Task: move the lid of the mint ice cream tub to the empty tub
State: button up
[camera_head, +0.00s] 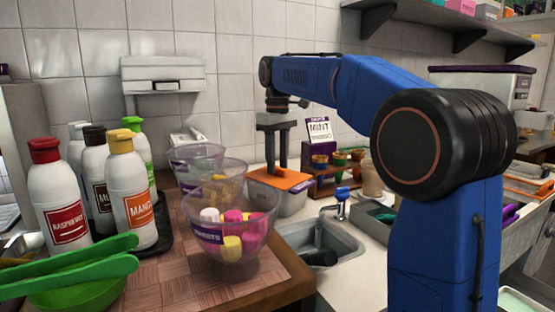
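My gripper (277,168) points straight down behind the glass bowls, at the end of my blue arm. Its two dark fingers stand a little apart, with their tips at the top of an orange lid (296,182). Whether they hold a part of the lid or only stand over it is too small to tell. The lid is flat and lies on or just above a grey tub (292,205), partly hidden by the bowl in front. A white sign reading "MINT" (319,130) stands just behind. I cannot tell which tub is empty.
A clear bowl of colored sweets (234,225) stands on the wooden board (180,285), with more bowls (196,160) behind. Sauce bottles (130,195) stand at left.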

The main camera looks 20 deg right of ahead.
notch_tip(320, 180, up, 12)
dwell(0.6)
jog(key=shift+s, duration=0.1)
